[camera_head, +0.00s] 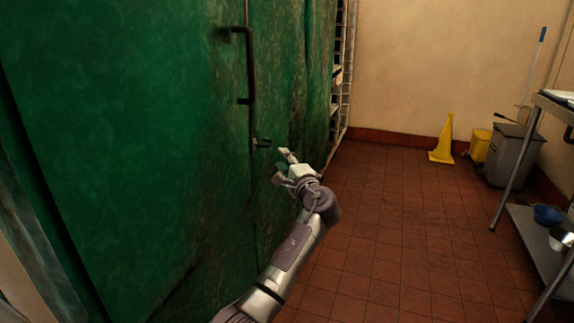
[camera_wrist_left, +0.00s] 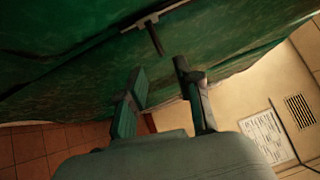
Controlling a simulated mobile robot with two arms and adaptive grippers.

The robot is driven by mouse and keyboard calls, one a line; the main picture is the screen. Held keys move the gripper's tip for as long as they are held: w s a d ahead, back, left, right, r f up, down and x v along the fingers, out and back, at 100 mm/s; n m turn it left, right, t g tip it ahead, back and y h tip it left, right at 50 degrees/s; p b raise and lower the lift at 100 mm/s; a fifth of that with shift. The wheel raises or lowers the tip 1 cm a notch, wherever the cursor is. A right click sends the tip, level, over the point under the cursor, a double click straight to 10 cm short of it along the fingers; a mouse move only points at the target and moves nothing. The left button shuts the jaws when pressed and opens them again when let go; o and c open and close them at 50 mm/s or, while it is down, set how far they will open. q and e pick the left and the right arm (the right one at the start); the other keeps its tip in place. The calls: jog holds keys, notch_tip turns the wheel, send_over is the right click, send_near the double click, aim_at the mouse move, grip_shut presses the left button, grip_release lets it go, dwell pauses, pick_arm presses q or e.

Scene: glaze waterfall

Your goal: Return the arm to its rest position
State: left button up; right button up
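My left arm reaches up from the bottom of the head view toward a green door. Its gripper (camera_head: 283,166) is close to the door, just below and right of a small dark latch (camera_head: 262,143). In the left wrist view the two fingers of my left gripper (camera_wrist_left: 160,75) stand apart, with nothing between them. A dark bar (camera_wrist_left: 155,38) sticks out from the green door surface (camera_wrist_left: 80,60) beyond the fingertips. I cannot tell the exact gap to the door. My right gripper is not in view.
The green door (camera_head: 130,130) has a long dark handle (camera_head: 249,65) above the latch. A yellow cone (camera_head: 443,140), yellow bucket (camera_head: 481,146) and grey bin (camera_head: 511,153) stand by the far wall. A metal table (camera_head: 516,165) is at right. The tiled floor (camera_head: 400,230) between is clear.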

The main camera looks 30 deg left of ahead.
pick_arm(q)
jog(key=shift+v, duration=1)
